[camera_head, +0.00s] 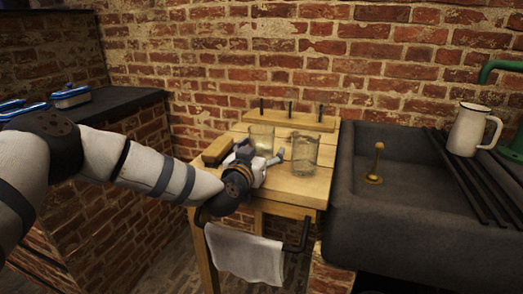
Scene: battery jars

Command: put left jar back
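Two clear glass jars stand on the small wooden table (300,190). The left jar (261,135) is further back, and its lower part is hidden behind my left gripper. The right jar (305,153) stands upright nearer the sink. My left gripper (261,154) is low over the table in front of the left jar, with its fingers spread apart to either side of it. I see no clear contact between fingers and jar. My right gripper is out of view.
A pegged back rail (290,121) runs behind the jars. A dark stone sink (420,225) with a white jug (467,130) is at right. A towel (245,253) hangs in front.

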